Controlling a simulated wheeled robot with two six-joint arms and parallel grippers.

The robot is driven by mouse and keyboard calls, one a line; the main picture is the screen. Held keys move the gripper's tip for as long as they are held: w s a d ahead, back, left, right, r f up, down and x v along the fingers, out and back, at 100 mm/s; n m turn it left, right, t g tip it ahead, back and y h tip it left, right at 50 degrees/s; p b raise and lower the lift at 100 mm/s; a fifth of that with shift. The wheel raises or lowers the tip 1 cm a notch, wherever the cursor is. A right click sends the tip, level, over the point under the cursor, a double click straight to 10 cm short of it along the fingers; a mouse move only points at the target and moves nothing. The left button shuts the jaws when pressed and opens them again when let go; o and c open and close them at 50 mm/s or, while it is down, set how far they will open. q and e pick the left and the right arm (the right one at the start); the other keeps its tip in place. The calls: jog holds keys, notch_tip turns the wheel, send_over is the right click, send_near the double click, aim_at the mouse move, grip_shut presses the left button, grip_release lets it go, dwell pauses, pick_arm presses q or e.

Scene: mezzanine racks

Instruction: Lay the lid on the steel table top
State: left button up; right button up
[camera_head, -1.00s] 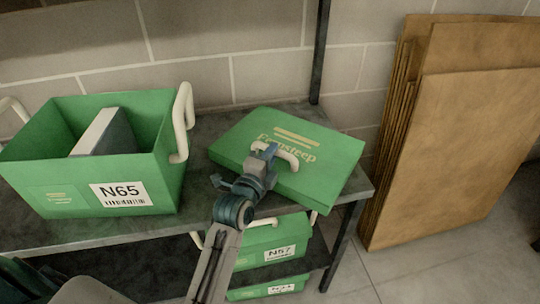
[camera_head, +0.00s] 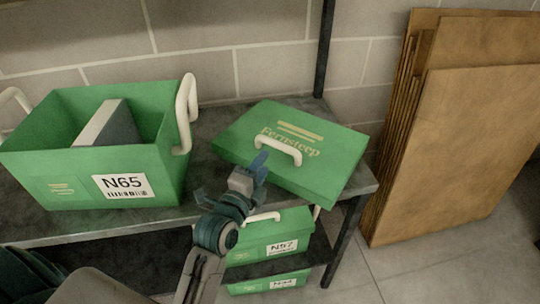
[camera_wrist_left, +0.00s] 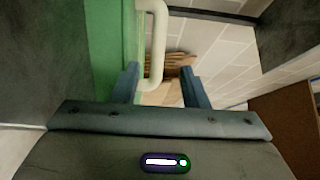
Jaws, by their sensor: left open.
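The green lid (camera_head: 315,165), with a cream handle (camera_head: 277,146) and "Fernsteep" lettering, lies flat on the right part of the steel table top (camera_head: 212,122). My right gripper is not in view.
An open green bin labelled N65 (camera_head: 80,165) stands on the table's left, holding a grey-and-white object (camera_head: 110,125). Green bins (camera_head: 270,245) sit on the lower shelf. Brown cardboard sheets (camera_head: 455,150) lean against the wall at right.

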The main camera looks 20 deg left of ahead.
pick_arm(q)
jog(key=shift+s+a, duration=0.1)
jog(key=shift+s, duration=2.05)
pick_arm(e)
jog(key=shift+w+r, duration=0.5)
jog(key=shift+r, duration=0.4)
